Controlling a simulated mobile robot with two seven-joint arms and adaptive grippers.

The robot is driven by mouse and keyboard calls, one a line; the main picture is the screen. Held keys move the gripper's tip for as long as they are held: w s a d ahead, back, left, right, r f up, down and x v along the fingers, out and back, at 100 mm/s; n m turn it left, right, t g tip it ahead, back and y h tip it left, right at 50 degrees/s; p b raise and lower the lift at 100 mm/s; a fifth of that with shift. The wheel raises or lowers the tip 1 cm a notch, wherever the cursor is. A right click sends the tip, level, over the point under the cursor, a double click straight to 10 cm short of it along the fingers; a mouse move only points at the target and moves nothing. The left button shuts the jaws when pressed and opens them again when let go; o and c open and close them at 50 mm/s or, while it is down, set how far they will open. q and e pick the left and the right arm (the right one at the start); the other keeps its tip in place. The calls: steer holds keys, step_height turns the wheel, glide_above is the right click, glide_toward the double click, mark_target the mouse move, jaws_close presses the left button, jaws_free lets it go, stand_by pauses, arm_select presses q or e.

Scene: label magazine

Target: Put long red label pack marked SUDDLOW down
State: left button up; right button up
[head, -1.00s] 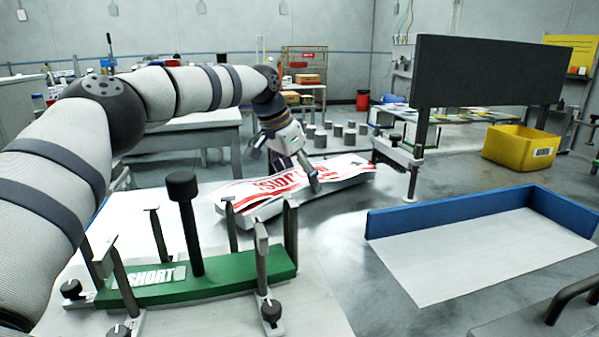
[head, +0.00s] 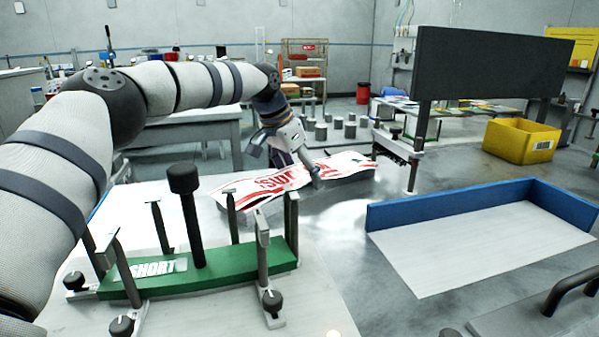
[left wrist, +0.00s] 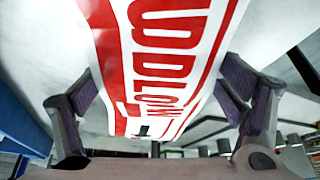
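My left gripper (head: 290,172) is over the middle of the pack, pointing down. In the left wrist view its fingers (left wrist: 160,95) stand wide apart on either side of the pack, close to its edges, and look open. The pack's underside is hidden. My right gripper is not in view.
The green SHORT fixture (head: 220,278) with upright posts and a black knob stands in front. A blue-walled tray area (head: 480,250) is at right. A dark panel (head: 490,75) on posts, a yellow bin (head: 519,140) and several grey cylinders stand behind. Clear metal surface lies between.

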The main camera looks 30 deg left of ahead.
arm_select(q)
steer(key=shift+f, duration=0.1)
steer(key=v, duration=1.2)
